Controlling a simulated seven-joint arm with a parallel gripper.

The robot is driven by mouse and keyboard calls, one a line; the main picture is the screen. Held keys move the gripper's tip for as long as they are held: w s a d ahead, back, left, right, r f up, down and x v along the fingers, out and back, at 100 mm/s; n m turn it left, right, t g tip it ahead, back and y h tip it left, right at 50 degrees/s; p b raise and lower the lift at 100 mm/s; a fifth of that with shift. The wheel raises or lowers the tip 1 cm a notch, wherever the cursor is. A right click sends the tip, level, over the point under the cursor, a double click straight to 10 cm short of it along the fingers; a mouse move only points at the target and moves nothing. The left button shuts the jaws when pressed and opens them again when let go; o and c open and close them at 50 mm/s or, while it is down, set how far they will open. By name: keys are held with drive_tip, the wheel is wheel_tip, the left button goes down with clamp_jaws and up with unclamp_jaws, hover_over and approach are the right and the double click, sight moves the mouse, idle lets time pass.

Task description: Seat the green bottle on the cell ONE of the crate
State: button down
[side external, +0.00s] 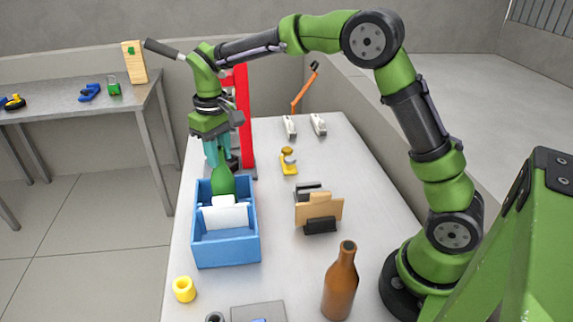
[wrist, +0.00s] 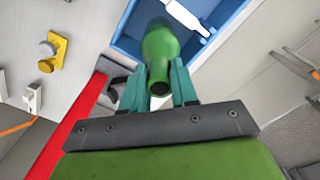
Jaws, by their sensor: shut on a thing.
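The green bottle (side external: 222,183) is upright at the far end of the blue crate (side external: 227,251), its lower part hidden behind a white panel. My gripper (side external: 220,160) is above the crate's far side, shut on the bottle's neck. In the wrist view, the gripper's teal fingers (wrist: 160,88) close on both sides of the neck of the green bottle (wrist: 158,48), whose body extends into the blue crate (wrist: 128,41). I cannot tell whether its base touches the crate floor, nor read any cell label.
A white panel (side external: 225,217) stands inside the crate. A red post (side external: 243,115) rises just behind. A brown bottle (side external: 340,283), a holder with wooden boards (side external: 319,210) and a yellow cup (side external: 184,289) stand nearby. The tabletop right of the crate is partly clear.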

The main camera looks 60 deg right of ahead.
drive_tip(key=shift+f, duration=0.1)
drive_tip(key=c, duration=0.8)
unclamp_jaws()
drive_tip(key=shift+f, duration=0.1)
wheel_tip(320, 180, up, 17)
drive_tip(key=s+d+f+m+t, duration=0.1)
drive_tip(key=s+f+t, duration=0.1)
drive_tip(key=s, duration=0.6)
drive_tip(key=s+f+m+t+y, duration=0.1)
drive_tip(key=s+f+t, duration=0.1)
drive_tip(key=s, duration=0.6)
drive_tip(key=s+d+f+m+t+y, duration=0.1)
drive_tip(key=s+f+m+t, duration=0.1)
drive_tip(key=s, duration=0.6)
drive_tip(key=shift+d+f+t, duration=0.2)
drive_tip(key=shift+f+t, duration=0.1)
drive_tip(key=shift+f, duration=0.3)
drive_tip(key=shift+d+f+t, duration=0.15)
drive_tip(key=shift+f+t, duration=0.15)
drive_tip(key=shift+f, duration=0.3)
